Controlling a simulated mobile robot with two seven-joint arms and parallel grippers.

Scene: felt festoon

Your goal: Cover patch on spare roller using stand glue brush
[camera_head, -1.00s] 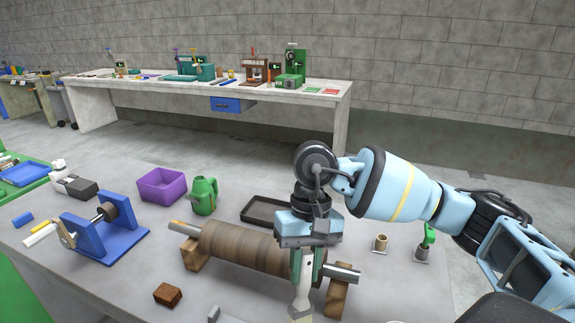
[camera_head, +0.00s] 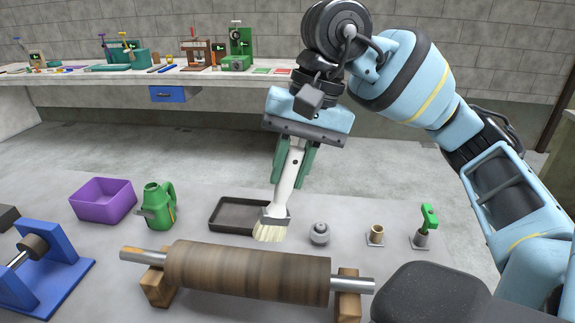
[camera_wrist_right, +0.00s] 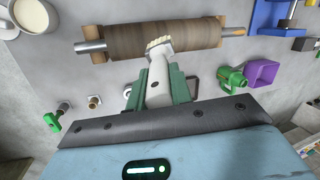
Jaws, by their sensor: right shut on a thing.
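My right gripper (camera_head: 293,158) is shut on the white handle of a brush (camera_head: 287,182). The brush points down, its pale bristles (camera_head: 269,233) just beyond the large brown roller (camera_head: 248,272) in the head view; contact cannot be told. The brush also shows in the right wrist view (camera_wrist_right: 158,75), its bristles overlapping the roller (camera_wrist_right: 185,40). That roller lies across two wooden blocks. A smaller dark roller (camera_head: 34,246) sits in a blue stand (camera_head: 60,270) at left. I cannot tell which is the spare, and I make out no distinct patch. My left gripper is not in view.
A black tray (camera_head: 230,230), green can (camera_head: 159,206) and purple bin (camera_head: 103,202) stand behind the roller. A grey knob (camera_head: 319,234), brass cup (camera_head: 376,235) and green-handled tool (camera_head: 428,221) stand right. A white pot (camera_wrist_right: 33,17) shows in the wrist view.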

